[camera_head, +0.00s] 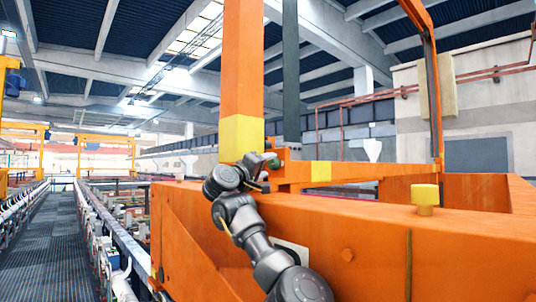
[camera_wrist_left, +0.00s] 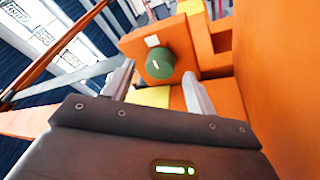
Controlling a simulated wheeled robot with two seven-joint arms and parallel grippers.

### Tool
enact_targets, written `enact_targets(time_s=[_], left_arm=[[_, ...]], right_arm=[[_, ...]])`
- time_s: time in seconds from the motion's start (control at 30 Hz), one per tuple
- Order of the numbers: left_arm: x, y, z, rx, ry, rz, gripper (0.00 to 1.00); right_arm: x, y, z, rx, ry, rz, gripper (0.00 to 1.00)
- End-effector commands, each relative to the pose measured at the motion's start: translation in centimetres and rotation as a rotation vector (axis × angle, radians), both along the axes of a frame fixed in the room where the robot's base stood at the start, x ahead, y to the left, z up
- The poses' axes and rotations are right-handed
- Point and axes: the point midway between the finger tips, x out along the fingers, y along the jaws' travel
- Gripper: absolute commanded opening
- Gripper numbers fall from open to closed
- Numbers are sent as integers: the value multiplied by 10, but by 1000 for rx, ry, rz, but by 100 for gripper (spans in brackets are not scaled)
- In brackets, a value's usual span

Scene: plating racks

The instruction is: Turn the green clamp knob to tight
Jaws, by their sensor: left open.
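The green clamp knob (camera_wrist_left: 160,64) is a round disc with a short pale mark on its face, mounted on an orange block (camera_wrist_left: 130,45). In the left wrist view it sits ahead of my open left gripper (camera_wrist_left: 158,88), roughly between the two grey fingers but beyond their tips, apart from them as far as I can tell. In the head view the knob (camera_head: 273,163) is a small green spot right beside my left gripper (camera_head: 268,165), at the foot of the orange post. The gripper partly covers it there. My right gripper is not in view.
A large orange frame (camera_head: 350,250) fills the lower right, with a yellow peg (camera_head: 425,195) on it. A tall orange post (camera_head: 243,60) with a yellow band rises behind my left wrist. A grated walkway (camera_head: 45,240) runs along the left.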

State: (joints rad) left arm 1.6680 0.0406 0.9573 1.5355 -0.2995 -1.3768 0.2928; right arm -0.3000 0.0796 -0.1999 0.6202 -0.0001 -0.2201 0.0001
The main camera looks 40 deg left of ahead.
Motion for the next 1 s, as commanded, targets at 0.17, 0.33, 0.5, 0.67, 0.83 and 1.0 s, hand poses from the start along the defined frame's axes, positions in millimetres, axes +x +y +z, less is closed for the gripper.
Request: enact_targets(time_s=[0.17, 0.33, 0.5, 0.67, 0.83, 1.0], left_arm=[[12, 1, 4, 1, 2, 0, 56], [15, 2, 3, 1, 0, 0, 56], [15, 2, 2, 1, 0, 0, 56], [14, 2, 2, 1, 0, 0, 39], [14, 2, 2, 0, 0, 0, 17], [14, 2, 0, -7, 0, 0, 12]], right_arm=[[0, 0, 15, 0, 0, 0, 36], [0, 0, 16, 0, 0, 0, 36], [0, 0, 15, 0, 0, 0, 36], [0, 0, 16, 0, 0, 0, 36], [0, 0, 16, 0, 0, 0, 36], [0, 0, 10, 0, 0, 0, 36]])
